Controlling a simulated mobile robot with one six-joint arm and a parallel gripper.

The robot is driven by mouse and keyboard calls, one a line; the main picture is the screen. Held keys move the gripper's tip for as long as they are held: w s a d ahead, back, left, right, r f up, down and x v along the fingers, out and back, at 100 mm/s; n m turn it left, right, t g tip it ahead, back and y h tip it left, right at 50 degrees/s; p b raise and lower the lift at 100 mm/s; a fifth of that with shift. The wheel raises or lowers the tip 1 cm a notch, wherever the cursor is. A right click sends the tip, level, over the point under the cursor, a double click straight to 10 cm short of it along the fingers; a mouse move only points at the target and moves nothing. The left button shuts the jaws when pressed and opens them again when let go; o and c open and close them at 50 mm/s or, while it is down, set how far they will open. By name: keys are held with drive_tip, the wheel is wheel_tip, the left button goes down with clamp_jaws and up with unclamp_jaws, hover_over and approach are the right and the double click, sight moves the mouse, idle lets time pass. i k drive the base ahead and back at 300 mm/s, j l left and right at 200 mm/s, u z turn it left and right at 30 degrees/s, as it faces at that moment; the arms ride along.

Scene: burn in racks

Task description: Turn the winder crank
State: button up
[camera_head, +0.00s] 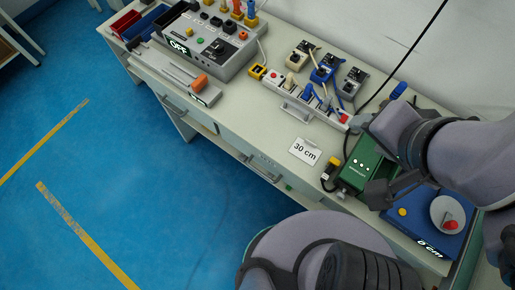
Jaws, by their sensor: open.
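The winder (410,222) is a blue box at the lower right of the bench, with a "0 cm" readout on its front edge and a yellow button on top. Its crank (442,211) is a light grey disc with a red knob (451,225) near its front edge. My arm comes in from the right and covers the area behind the winder. My gripper (378,197) is dark, open and seemingly empty, just left of the winder and in front of the green box. It appears apart from the red knob; its fingertips are partly hard to make out.
A green box (361,166) with a yellow-and-black plug (329,171) stands left of the winder. Further back are a power strip (298,108), several small devices, a grey control box (215,58) reading OFF, and bins. Blue floor is clear at left.

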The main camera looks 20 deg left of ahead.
sight(446, 214)
drive_tip(key=u, duration=0.6)
drive_tip(key=z, duration=2.15)
drive_tip(key=k+l+u, duration=0.5)
drive_tip(key=k+l, duration=0.35)
drive_tip(key=k, duration=0.15)
drive_tip(key=i+j+z, duration=0.4)
drive_tip(key=z, duration=0.25)
drive_tip(key=i, duration=0.1)
